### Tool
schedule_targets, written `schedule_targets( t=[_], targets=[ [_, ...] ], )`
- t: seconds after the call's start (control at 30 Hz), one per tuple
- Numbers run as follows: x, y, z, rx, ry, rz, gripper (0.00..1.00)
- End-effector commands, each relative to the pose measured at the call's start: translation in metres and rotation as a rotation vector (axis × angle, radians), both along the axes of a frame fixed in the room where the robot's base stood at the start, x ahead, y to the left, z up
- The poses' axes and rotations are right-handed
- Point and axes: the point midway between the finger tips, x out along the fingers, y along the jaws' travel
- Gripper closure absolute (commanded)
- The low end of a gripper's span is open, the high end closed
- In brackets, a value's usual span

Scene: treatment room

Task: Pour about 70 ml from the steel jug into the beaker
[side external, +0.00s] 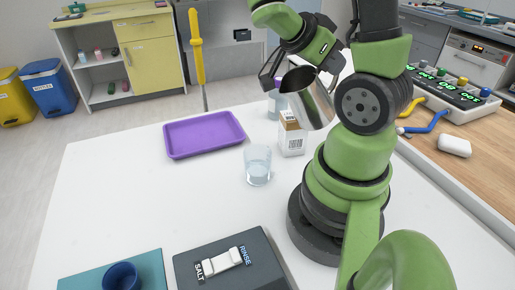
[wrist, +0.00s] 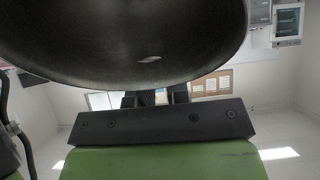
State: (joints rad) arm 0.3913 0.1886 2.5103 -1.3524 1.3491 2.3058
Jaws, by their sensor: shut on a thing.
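The steel jug (side external: 318,108) is held in my gripper (side external: 290,72), above the table. It is tilted, with its dark mouth toward the upper left and its base toward the lower right. In the wrist view the jug (wrist: 130,45) fills the top as a dark rounded shape. The clear glass beaker (side external: 257,166) stands upright on the white table, below and left of the jug. It seems to hold some clear liquid; the amount is hard to tell. No stream shows between jug and beaker.
A carton (side external: 292,136) and a bottle (side external: 274,104) stand behind the beaker, close under the jug. A purple tray (side external: 205,148) lies at back left. A dark block with a SALT/RINSE switch (side external: 222,258) and a blue cup (side external: 122,275) are in front. The table's left is clear.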

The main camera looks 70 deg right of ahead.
Motion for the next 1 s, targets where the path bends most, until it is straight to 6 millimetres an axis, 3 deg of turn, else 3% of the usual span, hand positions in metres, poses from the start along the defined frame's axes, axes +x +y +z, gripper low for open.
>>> schedule_targets(
  t=[0.5,1.0],
  targets=[
    [-0.023,-0.029,-0.019,0.226,-0.209,0.001,1.0],
    [-0.033,-0.046,-0.039,0.389,-0.349,0.019,1.0]
  ],
)
